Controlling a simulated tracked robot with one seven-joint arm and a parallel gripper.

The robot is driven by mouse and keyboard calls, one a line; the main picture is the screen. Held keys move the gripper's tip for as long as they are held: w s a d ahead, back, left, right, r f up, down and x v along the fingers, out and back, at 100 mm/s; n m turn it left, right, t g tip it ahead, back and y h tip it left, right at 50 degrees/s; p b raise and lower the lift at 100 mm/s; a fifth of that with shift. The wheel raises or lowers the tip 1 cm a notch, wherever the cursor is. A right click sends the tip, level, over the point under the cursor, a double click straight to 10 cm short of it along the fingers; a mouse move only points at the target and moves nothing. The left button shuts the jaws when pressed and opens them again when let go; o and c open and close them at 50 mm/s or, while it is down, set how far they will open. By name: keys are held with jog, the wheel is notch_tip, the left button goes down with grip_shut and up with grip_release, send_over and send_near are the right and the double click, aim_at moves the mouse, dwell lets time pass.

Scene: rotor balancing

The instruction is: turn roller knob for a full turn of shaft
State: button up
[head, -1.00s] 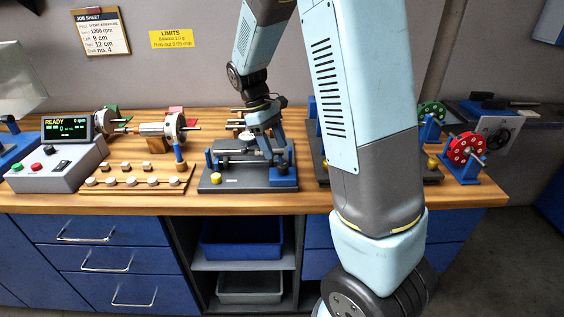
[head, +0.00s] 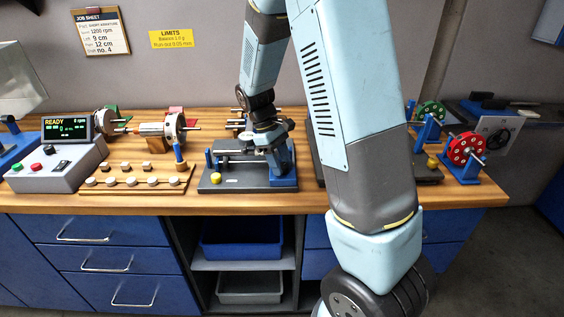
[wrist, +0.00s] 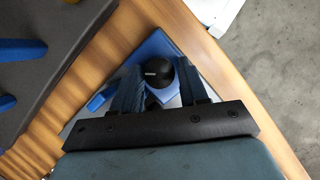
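The roller fixture has a dark base (head: 236,183) and a blue block (head: 283,181) at its right end. A shaft (head: 235,152) lies across it. My gripper (head: 276,168) is over the right end of the fixture, pointing down, and covers part of it. In the wrist view, a round black knob (wrist: 158,72) sits over a blue block (wrist: 150,47), between the two fingers of my gripper (wrist: 159,82). The fingers stand on both sides of the knob, seemingly with narrow gaps. The knob is hidden in the head view.
A balancing machine with a control box (head: 60,165) reading READY stands at left. A wooden weight board (head: 138,180) lies beside the fixture. Red (head: 466,149) and green (head: 430,111) discs stand on blue supports at right. My arm blocks part of the bench.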

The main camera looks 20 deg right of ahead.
jog(key=c, duration=0.6)
jog(key=shift+d, duration=0.3)
jog(key=shift+c, duration=0.4)
jog(key=shift+a, duration=0.25)
jog(key=shift+a+m, duration=0.1)
jog(key=shift+m, duration=0.2)
jog(key=m+y, duration=0.1)
jog(key=m, duration=0.3)
jog(key=shift+w+g+y, duration=0.15)
jog(key=shift+g+y, duration=0.25)
jog(key=shift+d+r+m+y, duration=0.1)
jog(key=shift+m+y, duration=0.15)
jog(key=shift+m, duration=0.45)
jog(key=shift+d+f+m+y, duration=0.1)
jog(key=shift+m+y, duration=0.1)
jog(key=shift+m, duration=0.5)
jog(key=shift+d+r+m+y, duration=0.1)
jog(key=shift+m+y, duration=0.15)
jog(key=shift+m, duration=0.45)
